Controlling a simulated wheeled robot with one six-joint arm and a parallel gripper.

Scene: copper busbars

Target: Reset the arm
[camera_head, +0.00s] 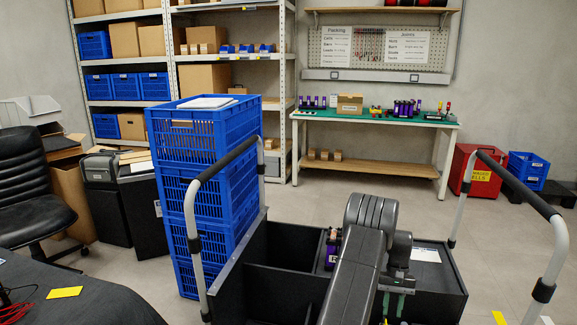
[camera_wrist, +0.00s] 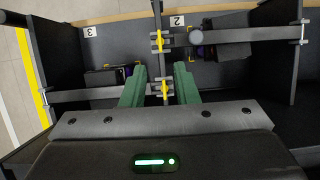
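My arm (camera_head: 357,270) reaches forward over a black compartmented bin (camera_head: 262,281) in the head view. My gripper (camera_wrist: 159,82) shows in the wrist view as two green fingers standing apart, with no object held between them. A divider wall with yellow fittings (camera_wrist: 163,89) appears in the gap beyond the fingers, between compartments labelled 3 and 2. In the head view only small green parts of my gripper (camera_head: 394,285) show below the arm; the arm hides much of the bin.
Compartment 3 holds a dark item (camera_wrist: 104,76); compartment 2 holds a dark block (camera_wrist: 232,45). Stacked blue crates (camera_head: 205,190) stand left of the bin. Grey handle rails (camera_head: 549,262) rise at its sides. A green-topped workbench (camera_head: 375,117) stands behind, beyond open floor.

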